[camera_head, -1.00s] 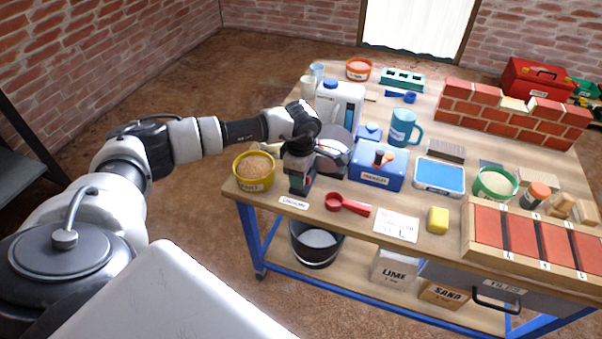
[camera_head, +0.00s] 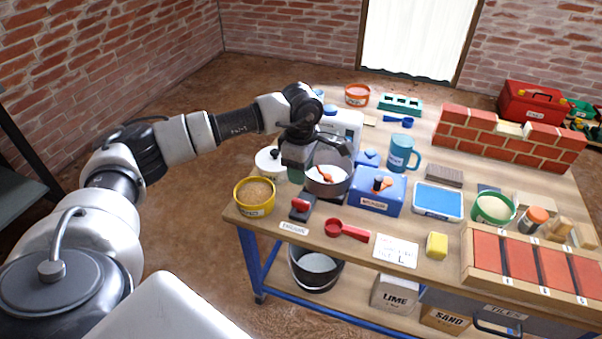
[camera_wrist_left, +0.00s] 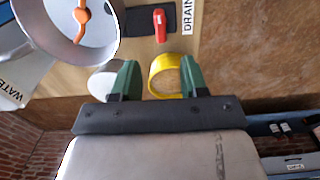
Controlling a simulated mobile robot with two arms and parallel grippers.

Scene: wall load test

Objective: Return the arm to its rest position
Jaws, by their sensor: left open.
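My left arm (camera_head: 185,140) reaches in from the left over the table's left end. My left gripper (camera_head: 297,172) hangs above the table, between the yellow bowl of sand and the metal pan. In the left wrist view its two green fingers (camera_wrist_left: 158,82) are apart with nothing held between them. The yellow bowl (camera_wrist_left: 165,78) shows beyond the fingertips there, with a white round thing (camera_wrist_left: 104,80) beside it. My right gripper is not in view.
A metal pan (camera_head: 327,186) with an orange piece inside stands right of my gripper. A white jug (camera_head: 343,125), a blue box (camera_head: 377,196) and a blue mug (camera_head: 402,152) stand close by. A red scoop (camera_head: 346,231) lies near the front edge. Floor left of the table is clear.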

